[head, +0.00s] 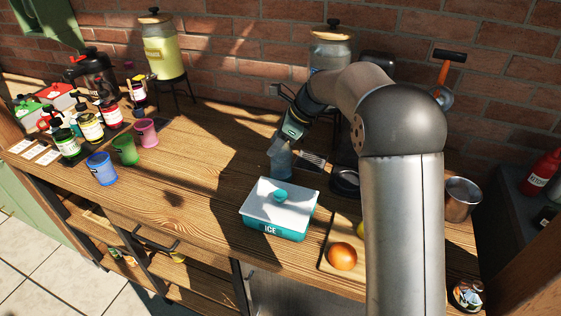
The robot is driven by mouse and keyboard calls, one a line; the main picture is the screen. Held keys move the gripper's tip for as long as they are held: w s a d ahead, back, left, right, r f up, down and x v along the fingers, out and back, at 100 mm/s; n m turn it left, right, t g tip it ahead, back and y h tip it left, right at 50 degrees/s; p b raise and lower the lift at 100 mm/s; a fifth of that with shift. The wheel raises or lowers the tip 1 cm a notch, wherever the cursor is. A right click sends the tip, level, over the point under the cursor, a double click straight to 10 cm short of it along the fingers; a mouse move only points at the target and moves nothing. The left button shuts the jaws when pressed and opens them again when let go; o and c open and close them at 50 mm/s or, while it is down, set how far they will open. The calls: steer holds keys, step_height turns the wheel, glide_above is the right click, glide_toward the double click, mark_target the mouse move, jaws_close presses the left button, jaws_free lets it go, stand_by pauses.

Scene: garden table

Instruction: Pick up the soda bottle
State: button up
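No thing in view is clearly marked as the soda bottle. A red bottle (540,174) with white lettering stands at the far right, on a dark surface beside the table, cut by the picture's edge. A pale blue translucent vessel (281,160) stands behind the ice box, and I cannot tell whether it is a bottle or a cup. My gripper (288,138) is just above that vessel, near its top. Its fingertips are too small and dark to read, and I cannot tell whether they touch it.
A teal ice box (279,224) with a white lid stands in front. A board (327,261) holds an orange (342,257). A metal cup (462,199) is at right. Coloured cups and several syrup bottles (89,127) stand left. Drink dispensers (160,50) line the brick wall. The table's middle left is clear.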

steer(key=shift+d, duration=0.15)
jaws_close()
steer(key=s+d+r+b, duration=0.3)
steer(key=s+d+r, duration=0.4)
steer(key=s+r, duration=0.5)
steer(key=shift+r, duration=0.45)
stand_by(0.5)
stand_by(1.5)
